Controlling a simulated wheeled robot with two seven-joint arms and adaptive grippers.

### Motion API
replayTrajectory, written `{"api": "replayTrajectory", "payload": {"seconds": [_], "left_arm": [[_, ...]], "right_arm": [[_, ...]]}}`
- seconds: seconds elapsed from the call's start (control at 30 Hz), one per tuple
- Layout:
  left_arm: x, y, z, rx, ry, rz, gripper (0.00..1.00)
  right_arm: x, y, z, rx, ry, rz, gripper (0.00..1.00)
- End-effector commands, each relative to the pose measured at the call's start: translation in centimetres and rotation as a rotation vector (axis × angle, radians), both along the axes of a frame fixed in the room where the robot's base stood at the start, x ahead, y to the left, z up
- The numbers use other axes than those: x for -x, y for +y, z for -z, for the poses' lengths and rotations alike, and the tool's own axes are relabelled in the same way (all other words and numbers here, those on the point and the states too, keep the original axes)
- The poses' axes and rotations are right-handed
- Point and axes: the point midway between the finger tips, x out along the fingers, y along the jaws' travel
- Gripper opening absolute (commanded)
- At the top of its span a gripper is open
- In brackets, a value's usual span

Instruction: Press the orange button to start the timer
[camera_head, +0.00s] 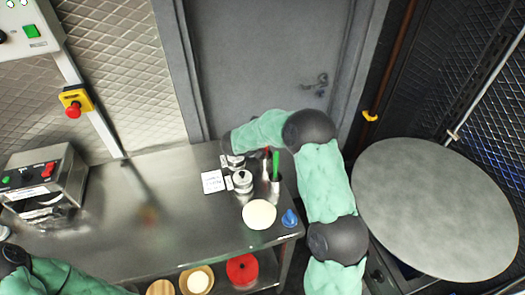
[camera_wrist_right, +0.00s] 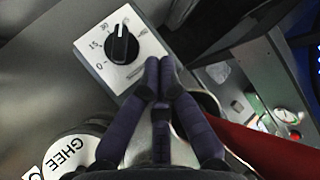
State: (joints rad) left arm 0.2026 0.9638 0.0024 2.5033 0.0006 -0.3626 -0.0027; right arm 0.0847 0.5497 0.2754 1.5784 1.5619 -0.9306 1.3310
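A white timer-like dial panel (camera_wrist_right: 120,52) with a black knob (camera_wrist_right: 122,44) and numbers including 0 and 15 fills the upper left of the right wrist view. No orange button can be made out in either view. My right gripper (camera_wrist_right: 160,68) is shut and empty, its fingertips together just beside the panel's lower right edge; whether they touch it is unclear. In the head view my right arm reaches over the table's back right, and its gripper is hard to make out there. My left arm shows at the lower left; its gripper is out of view.
A jar marked GHEE (camera_wrist_right: 70,152) and a red object (camera_wrist_right: 250,150) are close to my right gripper. The steel table (camera_head: 140,230) holds a white card (camera_head: 212,182), canisters (camera_head: 243,181) and a button box (camera_head: 42,183). A red emergency stop (camera_head: 74,109) is on the wall. The table's middle is clear.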

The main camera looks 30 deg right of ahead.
Motion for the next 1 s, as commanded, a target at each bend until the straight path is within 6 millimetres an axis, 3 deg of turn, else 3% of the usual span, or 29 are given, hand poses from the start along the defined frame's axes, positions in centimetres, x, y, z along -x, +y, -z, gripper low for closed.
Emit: {"api": "replayTrajectory", "payload": {"seconds": [0.53,1.0], "left_arm": [[0.0,0.0,0.1,0.000,0.000,0.000,0.45],[0.0,0.0,-1.4,0.000,0.000,0.000,0.45]], "right_arm": [[0.0,0.0,0.2,0.000,0.001,0.000,0.00],[0.0,0.0,-1.5,0.000,0.001,0.000,0.00]]}}
